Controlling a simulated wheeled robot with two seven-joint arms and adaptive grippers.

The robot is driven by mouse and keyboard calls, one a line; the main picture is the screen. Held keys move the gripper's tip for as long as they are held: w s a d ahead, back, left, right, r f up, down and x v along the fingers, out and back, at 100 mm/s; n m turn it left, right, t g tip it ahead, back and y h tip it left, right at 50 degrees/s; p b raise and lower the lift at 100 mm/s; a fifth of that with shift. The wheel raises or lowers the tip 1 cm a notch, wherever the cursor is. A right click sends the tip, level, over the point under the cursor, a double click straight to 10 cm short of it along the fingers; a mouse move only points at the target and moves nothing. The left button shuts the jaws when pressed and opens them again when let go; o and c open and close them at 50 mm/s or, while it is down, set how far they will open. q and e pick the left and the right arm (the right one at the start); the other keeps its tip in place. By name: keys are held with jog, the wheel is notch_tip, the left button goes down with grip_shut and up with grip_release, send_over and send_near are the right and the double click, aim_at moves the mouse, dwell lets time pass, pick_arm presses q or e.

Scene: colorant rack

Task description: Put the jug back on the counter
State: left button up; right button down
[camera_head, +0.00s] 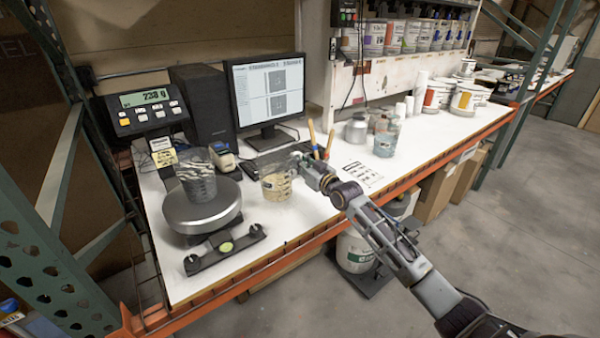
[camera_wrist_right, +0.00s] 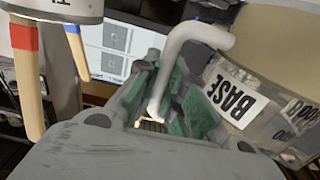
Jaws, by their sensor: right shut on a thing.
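A clear jug (camera_head: 277,188) with pale yellow contents is at the front middle of the white counter (camera_head: 310,216). My right gripper (camera_head: 308,170) reaches it from the right and is shut on its handle. In the right wrist view the pale bent handle (camera_wrist_right: 203,36) runs down between the green-padded fingers of my right gripper (camera_wrist_right: 165,103). The jug (camera_wrist_right: 262,108) is on the right there, tilted in the picture, with a "BASE" label. I cannot tell whether its bottom touches the counter. My left gripper is not in view.
A round scale (camera_head: 203,212) at left bears a cup with dark contents (camera_head: 197,182). A monitor (camera_head: 268,92) and wooden-handled tools (camera_head: 329,142) stand behind the jug. Another clear jug (camera_head: 386,141) stands to the right, past a paper sheet (camera_head: 361,174).

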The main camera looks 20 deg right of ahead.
jog(key=shift+f, duration=1.7)
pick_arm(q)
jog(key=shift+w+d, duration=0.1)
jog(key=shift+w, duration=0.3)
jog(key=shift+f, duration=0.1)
pick_arm(e)
jog(key=shift+f, duration=0.15)
jog(key=c, duration=1.9)
grip_release()
jog(key=shift+f, duration=0.15)
jog(key=shift+c, duration=0.2)
jog(key=o, duration=0.4)
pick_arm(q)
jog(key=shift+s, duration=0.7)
